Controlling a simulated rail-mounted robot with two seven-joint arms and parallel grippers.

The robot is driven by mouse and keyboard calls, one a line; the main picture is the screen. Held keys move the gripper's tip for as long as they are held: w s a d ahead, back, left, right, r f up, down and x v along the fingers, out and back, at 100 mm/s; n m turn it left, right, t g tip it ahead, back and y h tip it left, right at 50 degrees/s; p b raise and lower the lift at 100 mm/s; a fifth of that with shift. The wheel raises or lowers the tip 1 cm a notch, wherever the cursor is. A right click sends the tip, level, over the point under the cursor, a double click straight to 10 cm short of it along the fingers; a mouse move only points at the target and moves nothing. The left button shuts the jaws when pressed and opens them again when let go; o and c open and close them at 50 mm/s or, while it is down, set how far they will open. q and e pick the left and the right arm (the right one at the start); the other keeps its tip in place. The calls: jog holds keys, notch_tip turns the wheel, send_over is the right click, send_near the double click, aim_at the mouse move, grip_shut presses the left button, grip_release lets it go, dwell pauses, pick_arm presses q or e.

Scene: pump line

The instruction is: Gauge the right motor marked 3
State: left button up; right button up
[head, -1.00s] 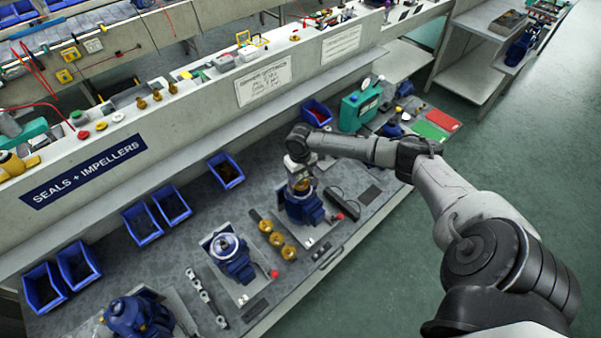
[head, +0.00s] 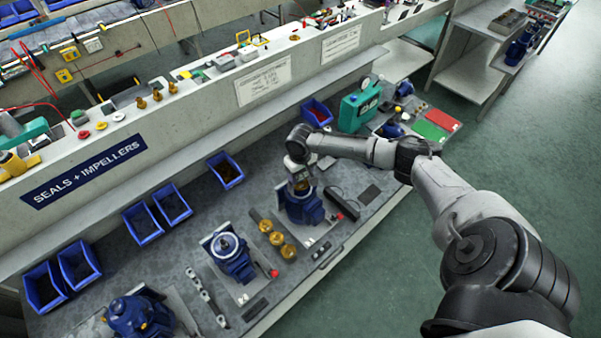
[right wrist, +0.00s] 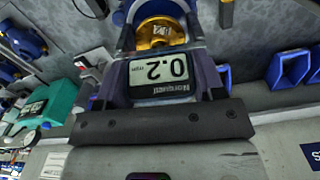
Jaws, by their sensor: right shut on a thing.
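The right motor (head: 303,207) is a blue pump motor, upright on its plate at the right of the row on the bench. I cannot read its number in the head view. My right gripper (head: 301,188) is directly above it, pointing down. It is shut on a gauge (right wrist: 160,77), whose lit display appears to read 0.2 in the right wrist view. The gauge's far end is at the brass top (right wrist: 160,33) of the motor. I cannot tell whether they touch. My left gripper is not in view.
The middle motor (head: 229,257) and left motor (head: 139,316) stand to the left. Brass impellers (head: 277,239) lie between the middle and right motors. A green case (head: 358,108) and red mat (head: 441,119) are to the right. Blue bins (head: 225,170) line the back.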

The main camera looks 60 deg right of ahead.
jog(key=o, duration=1.8)
jog(key=shift+c, duration=0.2)
